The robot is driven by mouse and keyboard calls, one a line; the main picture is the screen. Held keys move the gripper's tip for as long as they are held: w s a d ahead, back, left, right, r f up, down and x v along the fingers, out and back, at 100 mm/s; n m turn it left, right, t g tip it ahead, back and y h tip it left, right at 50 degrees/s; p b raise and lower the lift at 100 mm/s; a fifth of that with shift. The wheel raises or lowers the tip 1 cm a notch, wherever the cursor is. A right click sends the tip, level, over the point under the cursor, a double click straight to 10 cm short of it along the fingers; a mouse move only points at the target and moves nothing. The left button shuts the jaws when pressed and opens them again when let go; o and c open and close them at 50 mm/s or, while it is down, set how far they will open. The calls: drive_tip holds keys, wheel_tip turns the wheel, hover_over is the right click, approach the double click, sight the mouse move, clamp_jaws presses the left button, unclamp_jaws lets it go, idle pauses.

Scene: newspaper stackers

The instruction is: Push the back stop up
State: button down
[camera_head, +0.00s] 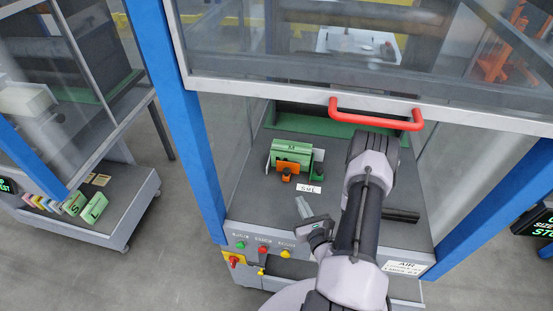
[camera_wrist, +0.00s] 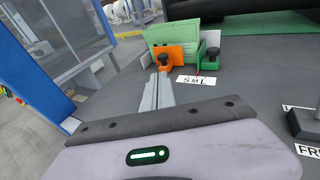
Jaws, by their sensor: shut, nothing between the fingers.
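I cannot tell which part is the back stop. My gripper (camera_head: 301,202) is shut and empty, low over the bed in front of the orange stop. In the wrist view its fingers (camera_wrist: 158,82) point at the orange stop (camera_wrist: 180,57); contact cannot be told.
A white SML label (camera_head: 308,189) lies on the bed before the stops. A dark bar (camera_head: 402,215) lies at the right. A raised glass guard with a red handle (camera_head: 375,119) hangs over the bed. Blue posts flank it. The bed between is clear.

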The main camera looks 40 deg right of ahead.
sight(288, 174)
drive_tip(key=shift+w+d+f, duration=0.2)
drive_tip(key=shift+d+f, duration=0.05)
drive_tip(key=shift+w+d+b, duration=0.1)
drive_tip(key=shift+d+b, duration=0.05)
drive_tip(key=shift+b, duration=0.25)
drive_tip(key=b+x, duration=0.2)
drive_tip(key=x, duration=0.9)
drive_tip(key=shift+w+d, duration=0.1)
drive_tip(key=shift+w, duration=0.2)
drive_tip(key=shift+w+d, duration=0.1)
